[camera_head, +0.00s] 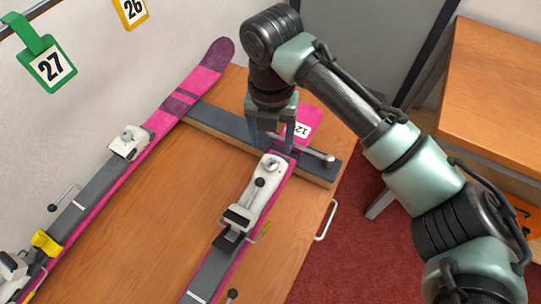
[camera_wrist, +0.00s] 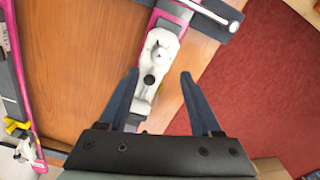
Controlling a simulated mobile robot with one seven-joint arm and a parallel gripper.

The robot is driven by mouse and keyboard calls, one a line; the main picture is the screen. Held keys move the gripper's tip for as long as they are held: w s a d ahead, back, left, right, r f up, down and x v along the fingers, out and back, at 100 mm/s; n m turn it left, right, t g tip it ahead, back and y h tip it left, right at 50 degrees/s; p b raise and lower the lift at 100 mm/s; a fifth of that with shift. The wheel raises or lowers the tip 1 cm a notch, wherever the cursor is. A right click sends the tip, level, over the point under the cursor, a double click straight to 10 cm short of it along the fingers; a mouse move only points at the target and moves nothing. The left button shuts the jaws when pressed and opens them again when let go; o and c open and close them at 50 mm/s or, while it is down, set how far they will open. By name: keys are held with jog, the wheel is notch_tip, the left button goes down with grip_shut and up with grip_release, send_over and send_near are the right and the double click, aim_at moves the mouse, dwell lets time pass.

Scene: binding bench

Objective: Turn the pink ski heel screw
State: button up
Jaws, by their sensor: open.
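Two pink skis lie on the bench: the left ski (camera_head: 207,72) and the right ski (camera_head: 281,172). The right ski carries a white binding piece (camera_head: 262,190) with a silver round screw-like part (camera_head: 272,163) and a black knob (camera_head: 259,182). In the wrist view the silver part (camera_wrist: 158,52) and the black knob (camera_wrist: 149,80) show on the white piece. I cannot tell for sure which part is the heel screw. My gripper (camera_head: 270,138) is open and empty, pointing down at the far end of this white piece; in the wrist view its fingers (camera_wrist: 159,75) stand either side of the ski.
A dark cross bar (camera_head: 225,122) with a metal lever (camera_head: 312,155) lies under the ski ends. The left ski has another white binding piece (camera_head: 128,142). A wooden table (camera_head: 500,85) stands at right. Bare bench wood (camera_head: 165,205) lies between the skis.

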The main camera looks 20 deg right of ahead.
aim_at(271, 164)
notch_tip(271, 164, down, 8)
jog(key=shift+r, duration=0.1)
jog(key=shift+c, duration=0.2)
grip_shut()
